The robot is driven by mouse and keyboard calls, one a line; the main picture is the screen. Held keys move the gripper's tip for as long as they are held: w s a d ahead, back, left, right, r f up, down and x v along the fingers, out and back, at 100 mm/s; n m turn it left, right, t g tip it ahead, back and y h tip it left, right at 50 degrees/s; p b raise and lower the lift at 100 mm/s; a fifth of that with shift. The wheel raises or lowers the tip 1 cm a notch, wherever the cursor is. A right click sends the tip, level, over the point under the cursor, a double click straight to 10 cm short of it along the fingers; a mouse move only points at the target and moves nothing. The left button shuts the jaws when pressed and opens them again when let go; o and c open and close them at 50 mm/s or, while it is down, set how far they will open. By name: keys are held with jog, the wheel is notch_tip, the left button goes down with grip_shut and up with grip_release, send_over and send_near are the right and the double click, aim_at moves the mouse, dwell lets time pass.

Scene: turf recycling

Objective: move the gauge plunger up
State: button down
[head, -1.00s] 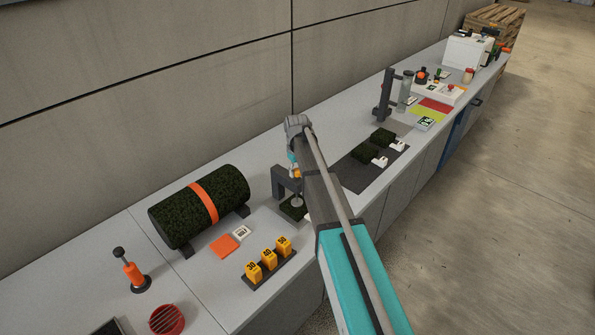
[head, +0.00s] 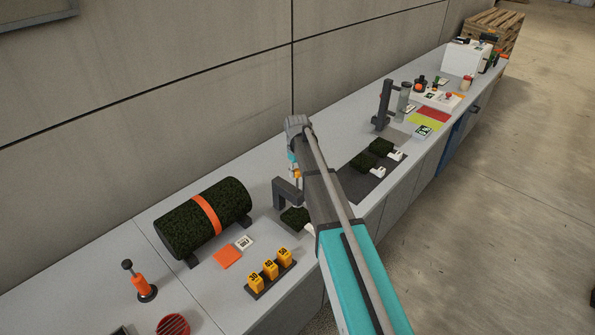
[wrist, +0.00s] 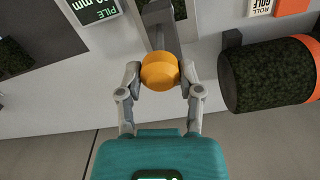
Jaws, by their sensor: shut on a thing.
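The pile gauge is a dark grey bracket (head: 284,188) standing on the bench, with a piece of dark green turf (head: 296,217) under it. Its plunger has an orange round knob (wrist: 159,71), seen from above in the wrist view and small in the head view (head: 296,174). My gripper (wrist: 160,80) has a grey finger on each side of the knob and is shut on it. The plunger's foot is mostly hidden by my arm in the head view and by the knob in the wrist view.
A green turf roll (head: 175,232) with an orange band lies left of the gauge. Yellow numbered blocks (head: 269,269) stand in front. A dark mat (head: 362,186) with turf samples lies to the right. A green pile sign (wrist: 95,8) is near the gauge.

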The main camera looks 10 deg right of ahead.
jog(key=shift+w+r, duration=0.1)
jog(key=shift+c, duration=1.3)
grip_release()
notch_tip(320, 180, down, 6)
jog(key=b, duration=0.6)
jog(key=shift+f, duration=0.25)
notch_tip(320, 180, up, 14)
jog(key=p, duration=1.3)
jog(key=shift+r+p, duration=0.2)
jog(key=shift+p, duration=0.2)
jog(key=s+f+m+b, duration=0.1)
jog(key=s+f+b, duration=0.3)
jog(key=s, duration=0.5)
jog(key=s+f+m+b, duration=0.2)
jog(key=s+f+b, duration=0.2)
jog(key=s, duration=0.6)
jog(key=s+f+m+b, duration=0.1)
jog(key=s+f+b, duration=0.3)
jog(key=s, duration=0.6)
jog(key=shift+s+m, duration=0.15)
jog(key=shift+m, duration=0.15)
jog(key=shift+d, duration=0.1)
